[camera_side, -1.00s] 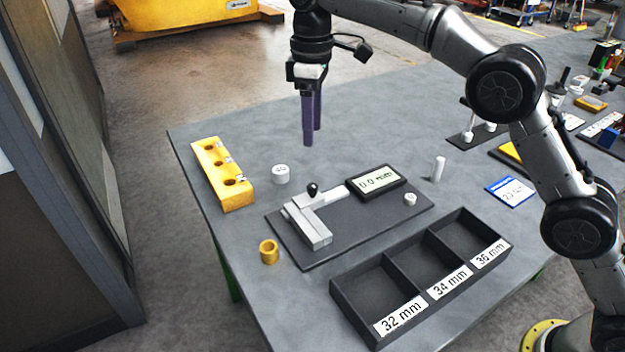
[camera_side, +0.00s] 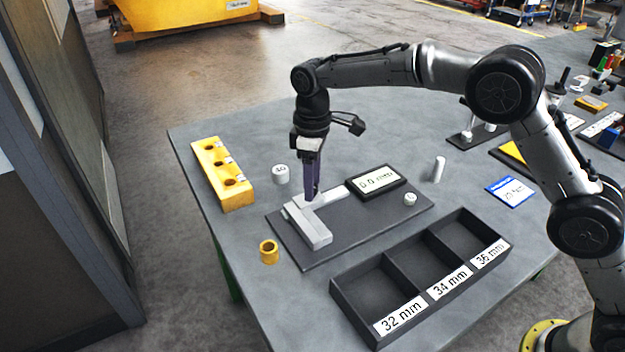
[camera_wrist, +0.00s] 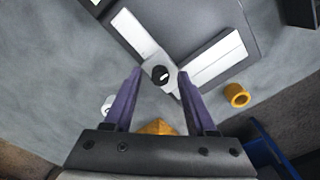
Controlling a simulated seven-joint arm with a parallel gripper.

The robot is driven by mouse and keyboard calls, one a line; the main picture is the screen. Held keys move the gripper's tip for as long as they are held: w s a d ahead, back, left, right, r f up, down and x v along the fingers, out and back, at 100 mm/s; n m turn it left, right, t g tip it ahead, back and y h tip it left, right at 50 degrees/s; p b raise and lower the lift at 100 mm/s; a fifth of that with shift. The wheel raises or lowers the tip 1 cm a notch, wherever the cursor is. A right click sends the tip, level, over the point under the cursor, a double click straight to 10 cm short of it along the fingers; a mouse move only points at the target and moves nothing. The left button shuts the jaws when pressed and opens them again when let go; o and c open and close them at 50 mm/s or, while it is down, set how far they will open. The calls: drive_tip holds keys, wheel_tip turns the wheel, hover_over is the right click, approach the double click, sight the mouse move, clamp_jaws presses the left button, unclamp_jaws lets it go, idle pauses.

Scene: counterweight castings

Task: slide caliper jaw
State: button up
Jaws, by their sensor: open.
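The caliper is a light grey L-shaped tool (camera_side: 311,228) on a dark base plate (camera_side: 345,243), with a display (camera_side: 377,180) that seems to read 0.0 mm. In the wrist view its jaw (camera_wrist: 212,60) and beam (camera_wrist: 142,38) meet near a black knob (camera_wrist: 160,74). The knob is hidden behind the fingers in the side view. My gripper (camera_side: 313,195) points down over the jaw end of the caliper. In the wrist view the purple fingers of my gripper (camera_wrist: 162,85) are apart, with the knob between and slightly beyond their tips. I see no contact.
A yellow holed block (camera_side: 222,172) and a white cylinder (camera_side: 281,174) stand left of the caliper. A yellow ring (camera_side: 268,251) stands in front. A black tray (camera_side: 340,293) with compartments marked 32, 34 and 36 mm lies at the front right. A small white ring (camera_side: 410,199) sits on the plate.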

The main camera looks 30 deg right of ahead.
clamp_jaws()
idle(0.3)
idle(1.2)
